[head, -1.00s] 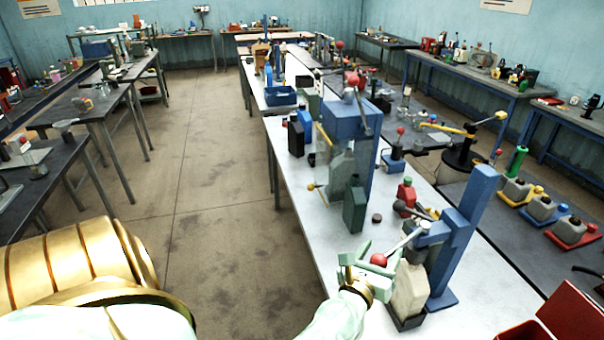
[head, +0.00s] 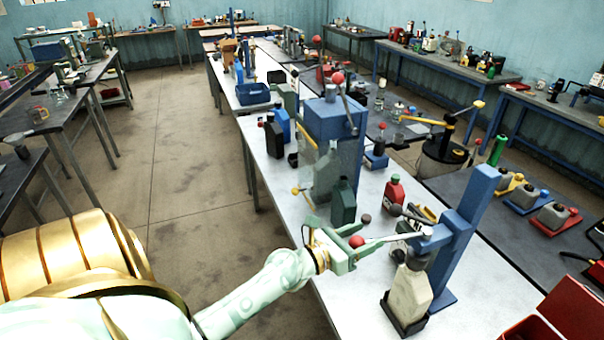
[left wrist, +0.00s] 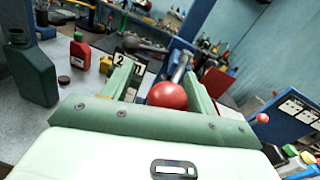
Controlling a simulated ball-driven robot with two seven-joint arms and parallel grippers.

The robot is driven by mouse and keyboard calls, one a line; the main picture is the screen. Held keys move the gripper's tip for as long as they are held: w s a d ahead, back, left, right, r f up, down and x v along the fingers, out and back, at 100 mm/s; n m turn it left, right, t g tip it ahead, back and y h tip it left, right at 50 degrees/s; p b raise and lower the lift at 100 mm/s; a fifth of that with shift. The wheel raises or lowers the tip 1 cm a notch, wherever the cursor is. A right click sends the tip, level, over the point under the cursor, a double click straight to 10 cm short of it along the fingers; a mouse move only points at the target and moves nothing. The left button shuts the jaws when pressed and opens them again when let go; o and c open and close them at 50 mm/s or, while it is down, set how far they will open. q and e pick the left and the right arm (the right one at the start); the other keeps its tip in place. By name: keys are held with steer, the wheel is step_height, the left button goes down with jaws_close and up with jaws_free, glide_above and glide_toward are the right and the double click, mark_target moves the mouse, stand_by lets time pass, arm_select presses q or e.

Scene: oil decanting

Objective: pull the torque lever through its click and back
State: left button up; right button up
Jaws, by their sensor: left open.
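The torque lever is a silver rod (head: 392,239) with a red ball knob (head: 356,241). It reaches out to the left, nearly level, from the blue stand (head: 462,230) on the white bench. My left gripper (head: 347,252) is open, with its fingers around the knob. In the left wrist view the red knob (left wrist: 167,95) sits between the two green fingers (left wrist: 163,88), near the palm; I cannot tell whether it touches them. My right gripper is not in view.
A cream jug (head: 408,295) stands in a black holder below the lever. A dark green bottle (head: 343,203), a red bottle (head: 392,192) and a tall blue press (head: 335,130) stand farther back. A red box (head: 560,318) is at the lower right.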

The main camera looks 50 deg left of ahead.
arm_select(q)
steer(key=shift+s+a+f+b, duration=0.15)
steer(key=shift+s+a+f, duration=0.1)
steer(key=shift+s+a, duration=0.25)
steer(key=shift+s+a+f+b, duration=0.2)
steer(key=shift+s+a, duration=0.1)
steer(key=shift+s, duration=0.4)
steer(key=s+b, duration=0.2)
steer(key=s, duration=0.4)
steer(key=b, duration=0.3)
glide_toward(350, 241)
steer(key=shift+s+a+f, duration=0.1)
steer(key=shift+s+f, duration=0.1)
steer(key=shift+s, duration=0.25)
steer(key=shift+s+a+f, duration=0.1)
steer(key=shift+s+f, duration=0.1)
steer(key=shift+s, duration=0.3)
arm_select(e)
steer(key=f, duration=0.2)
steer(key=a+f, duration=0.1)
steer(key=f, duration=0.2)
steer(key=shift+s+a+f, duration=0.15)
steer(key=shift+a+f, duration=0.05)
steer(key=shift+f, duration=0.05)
